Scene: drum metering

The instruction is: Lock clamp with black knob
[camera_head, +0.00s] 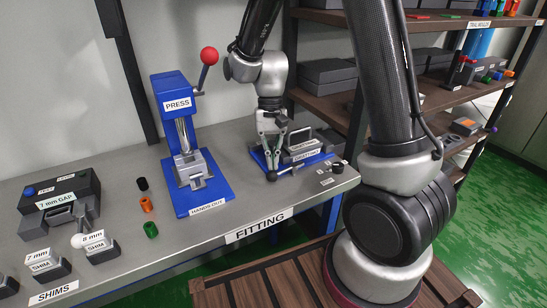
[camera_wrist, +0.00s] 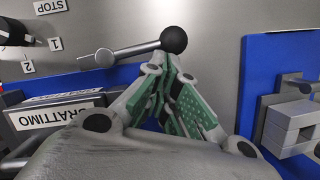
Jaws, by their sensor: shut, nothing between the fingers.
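The clamp fixture stands on a blue base plate (camera_head: 255,157) at the right end of the bench. Its lever (camera_wrist: 125,52) is a metal rod ending in a round black knob (camera_wrist: 173,40); the knob also shows in the head view (camera_head: 271,176). The rod lies nearly level across the wrist view. My gripper (camera_wrist: 165,62) is shut and empty, its green-padded fingers together. Its tips are right at the knob, beside or touching it; I cannot tell which. In the head view my gripper (camera_head: 271,152) points down over the fixture.
A labelled grey block (camera_wrist: 60,112) sits on the fixture, close to my fingers. A blue press (camera_head: 183,130) stands to the left. A small black cylinder (camera_head: 337,167) is near the bench's right end. Shelves (camera_head: 325,105) stand behind. Shims (camera_head: 95,243) are at far left.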

